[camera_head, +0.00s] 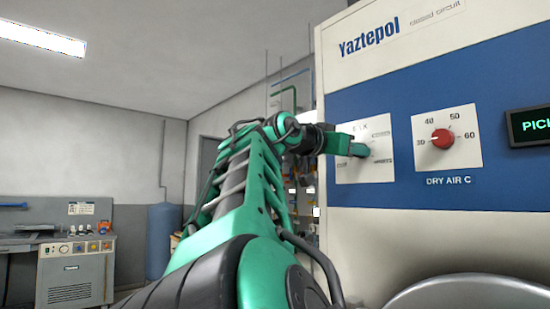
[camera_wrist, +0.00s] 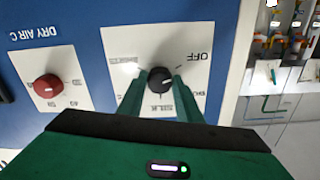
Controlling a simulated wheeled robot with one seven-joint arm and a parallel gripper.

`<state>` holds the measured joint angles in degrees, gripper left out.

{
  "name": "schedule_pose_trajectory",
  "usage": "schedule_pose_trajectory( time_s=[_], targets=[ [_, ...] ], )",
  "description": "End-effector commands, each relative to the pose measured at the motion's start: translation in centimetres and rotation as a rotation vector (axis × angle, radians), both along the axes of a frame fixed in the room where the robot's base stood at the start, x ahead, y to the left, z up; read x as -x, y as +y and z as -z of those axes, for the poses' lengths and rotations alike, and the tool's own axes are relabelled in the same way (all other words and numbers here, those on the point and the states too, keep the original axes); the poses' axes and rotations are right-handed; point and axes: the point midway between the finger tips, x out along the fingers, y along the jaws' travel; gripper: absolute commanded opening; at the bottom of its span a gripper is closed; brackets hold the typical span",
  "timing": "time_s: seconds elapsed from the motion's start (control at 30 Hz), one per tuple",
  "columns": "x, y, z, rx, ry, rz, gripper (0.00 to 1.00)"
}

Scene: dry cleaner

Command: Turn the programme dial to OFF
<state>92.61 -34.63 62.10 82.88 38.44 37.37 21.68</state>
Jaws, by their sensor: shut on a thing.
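The programme dial is a black round knob (camera_wrist: 159,81) on a white plate (camera_wrist: 118,45) of the machine's front. In the wrist view, turned upside down, OFF is printed on the plate to the upper right of the knob. A short light mark shows on the knob, but I cannot tell exactly where it points. My gripper (camera_wrist: 161,88) has one green finger on each side of the knob and is shut on it. In the head view, my gripper (camera_head: 358,149) reaches the plate from the left and hides the knob.
A red DRY AIR C dial (camera_head: 442,140) sits on its own plate right of the programme dial, and a lit display (camera_head: 530,126) is farther right. A rounded grey metal part (camera_head: 460,295) is below.

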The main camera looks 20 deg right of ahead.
Motion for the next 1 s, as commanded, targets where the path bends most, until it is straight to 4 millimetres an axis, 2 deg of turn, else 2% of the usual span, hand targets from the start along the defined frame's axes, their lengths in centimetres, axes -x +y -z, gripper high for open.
schedule_pose_trajectory(
  time_s=[0.03,0.4,0.97,1.0],
  targets=[
    [-0.15,0.30,-0.46,0.023,0.025,-0.007,0.09],
    [-0.24,0.31,-0.32,0.075,0.176,-0.009,0.09],
    [-0.32,0.36,-0.11,0.080,0.205,-0.010,0.09],
    [-0.32,0.36,-0.11,0.080,0.204,-0.010,0.41]
  ],
)
